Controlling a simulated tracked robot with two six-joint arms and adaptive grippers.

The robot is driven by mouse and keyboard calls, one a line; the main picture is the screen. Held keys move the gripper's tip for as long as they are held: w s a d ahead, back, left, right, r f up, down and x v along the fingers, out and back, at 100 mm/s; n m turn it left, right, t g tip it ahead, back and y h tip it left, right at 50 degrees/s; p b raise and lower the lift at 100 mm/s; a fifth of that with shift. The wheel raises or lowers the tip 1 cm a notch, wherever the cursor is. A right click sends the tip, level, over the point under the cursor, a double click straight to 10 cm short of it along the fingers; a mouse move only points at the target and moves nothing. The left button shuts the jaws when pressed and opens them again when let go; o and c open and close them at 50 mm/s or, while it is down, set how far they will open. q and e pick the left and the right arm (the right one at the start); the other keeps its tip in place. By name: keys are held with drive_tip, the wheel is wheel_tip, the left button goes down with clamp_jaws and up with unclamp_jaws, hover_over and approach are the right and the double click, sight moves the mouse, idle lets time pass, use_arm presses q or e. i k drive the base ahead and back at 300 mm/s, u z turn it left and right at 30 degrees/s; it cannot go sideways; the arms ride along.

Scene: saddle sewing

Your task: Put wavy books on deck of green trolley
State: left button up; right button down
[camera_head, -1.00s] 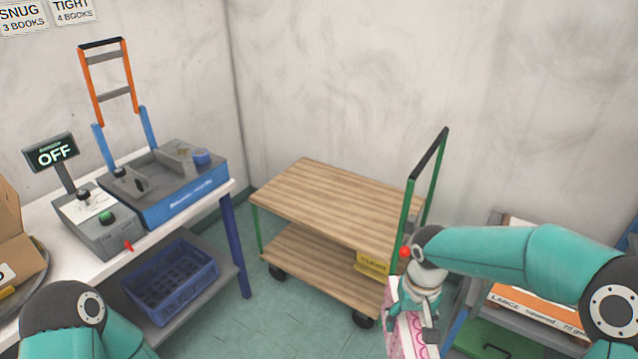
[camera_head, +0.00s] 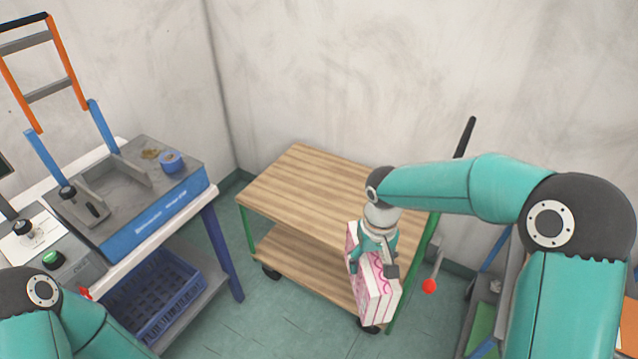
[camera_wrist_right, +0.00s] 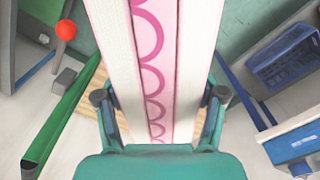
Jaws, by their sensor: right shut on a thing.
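My right gripper (camera_head: 375,255) is shut on a pink and white book bundle (camera_head: 374,293) with wavy pink lines. The bundle hangs upright in front of the trolley's right front part. In the right wrist view the bundle (camera_wrist_right: 155,70) fills the middle, between the two fingers of the right gripper (camera_wrist_right: 160,110). The green trolley (camera_head: 244,228) has a wooden top deck (camera_head: 310,190), which is bare where it shows. The gripper and bundle hide its right front corner. Of my left arm only a link shows at the lower left; its gripper is out of view.
A blue workbench machine (camera_head: 160,215) stands on a table at the left, above a blue crate (camera_head: 165,295). A lever with a red ball (camera_head: 429,286) is right of the bundle. Walls stand behind.

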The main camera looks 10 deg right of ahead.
sight(326, 201)
drive_tip(key=u, duration=0.1)
drive_tip(key=i, duration=1.3)
drive_tip(key=u, duration=0.15)
